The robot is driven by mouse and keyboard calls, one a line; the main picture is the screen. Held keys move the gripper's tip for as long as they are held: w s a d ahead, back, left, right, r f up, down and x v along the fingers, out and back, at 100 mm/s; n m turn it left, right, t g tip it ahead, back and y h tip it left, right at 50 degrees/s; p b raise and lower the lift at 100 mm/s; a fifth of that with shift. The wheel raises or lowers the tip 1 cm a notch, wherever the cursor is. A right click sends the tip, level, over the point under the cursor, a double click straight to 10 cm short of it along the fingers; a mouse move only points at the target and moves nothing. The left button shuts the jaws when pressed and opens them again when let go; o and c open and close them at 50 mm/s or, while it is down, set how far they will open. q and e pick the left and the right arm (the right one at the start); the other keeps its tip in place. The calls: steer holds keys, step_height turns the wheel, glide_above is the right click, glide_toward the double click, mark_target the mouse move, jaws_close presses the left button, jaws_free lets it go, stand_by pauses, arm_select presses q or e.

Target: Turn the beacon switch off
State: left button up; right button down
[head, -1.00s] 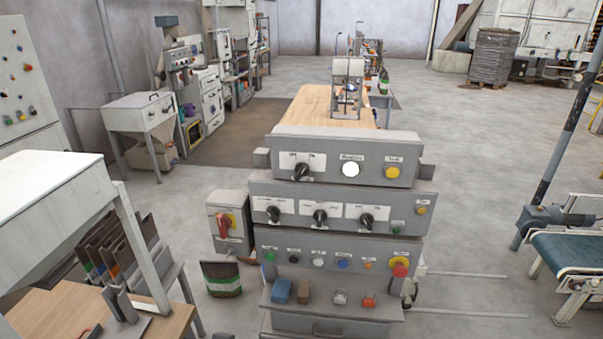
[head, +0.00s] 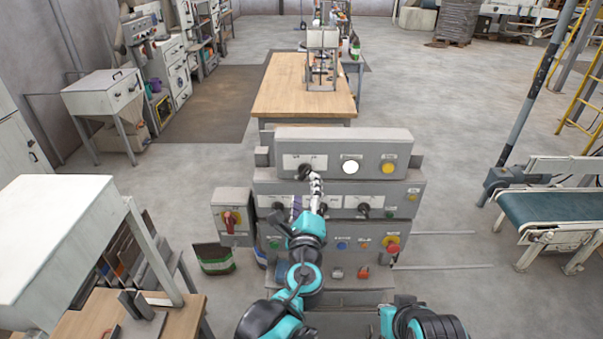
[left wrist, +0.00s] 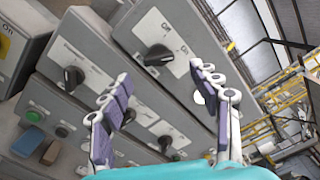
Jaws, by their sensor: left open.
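The top box of the control stand carries a black rotary switch (head: 303,172) on a white two-label plate, likely the beacon switch; its lettering is too small to read surely. In the left wrist view the black knob (left wrist: 158,55) shows clearly, beyond the fingertips. My left gripper (head: 316,183) is in front of the top box, just right of the knob in the head view. In the left wrist view the gripper (left wrist: 160,80) is open and empty, and I see no contact with the knob. Part of my right arm shows at the bottom; its gripper does not.
Beside the switch are a white round lamp (head: 351,167) and a yellow button (head: 388,168). Below are more rotary switches, partly hidden by my arm, and a red mushroom button (head: 392,248). A red-handled switch box (head: 231,217) stands left. A wooden table (head: 305,88) is behind.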

mark_target(305, 175)
arm_select(q)
steer(key=w, duration=0.6)
steer(key=shift+w, duration=0.15)
steer(key=c, duration=1.2)
